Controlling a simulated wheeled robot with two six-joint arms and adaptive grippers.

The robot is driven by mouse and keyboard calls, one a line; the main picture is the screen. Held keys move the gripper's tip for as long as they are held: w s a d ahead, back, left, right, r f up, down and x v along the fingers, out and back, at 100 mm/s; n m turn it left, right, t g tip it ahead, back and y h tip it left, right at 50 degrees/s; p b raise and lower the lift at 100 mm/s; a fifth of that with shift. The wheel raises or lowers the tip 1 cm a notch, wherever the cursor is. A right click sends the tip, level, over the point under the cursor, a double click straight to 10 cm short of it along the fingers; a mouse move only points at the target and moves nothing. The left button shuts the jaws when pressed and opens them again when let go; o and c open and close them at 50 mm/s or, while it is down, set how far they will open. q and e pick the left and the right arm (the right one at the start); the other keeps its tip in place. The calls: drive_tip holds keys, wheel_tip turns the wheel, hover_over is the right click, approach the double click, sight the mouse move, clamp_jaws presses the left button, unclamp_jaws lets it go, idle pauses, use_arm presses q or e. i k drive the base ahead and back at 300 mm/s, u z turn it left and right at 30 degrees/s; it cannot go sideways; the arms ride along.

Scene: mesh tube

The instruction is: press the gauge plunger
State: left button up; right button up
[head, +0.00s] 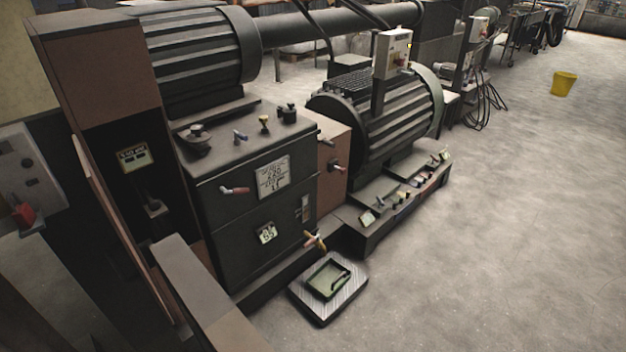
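A large dark machine (235,195) fills the left and middle of the head view. I cannot tell which part is the gauge plunger. Neither of my grippers is in view.
A square metal plate with a greenish tray (328,279) lies on the floor before the machine. A ribbed motor (392,115) stands behind it, with a switch box (393,53) above. A yellow bucket (564,84) stands far right. The concrete floor (500,230) at right is clear.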

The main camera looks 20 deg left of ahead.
sight(154, 205)
drive_tip(key=u, duration=0.1)
drive_tip(key=i, duration=0.6)
drive_tip(key=u, duration=0.8)
drive_tip(key=i, duration=0.3)
drive_tip(key=u, duration=2.55)
drive_tip(key=k, duration=1)
drive_tip(key=z, duration=1.05)
drive_tip(key=i, duration=0.25)
drive_tip(key=z, duration=0.15)
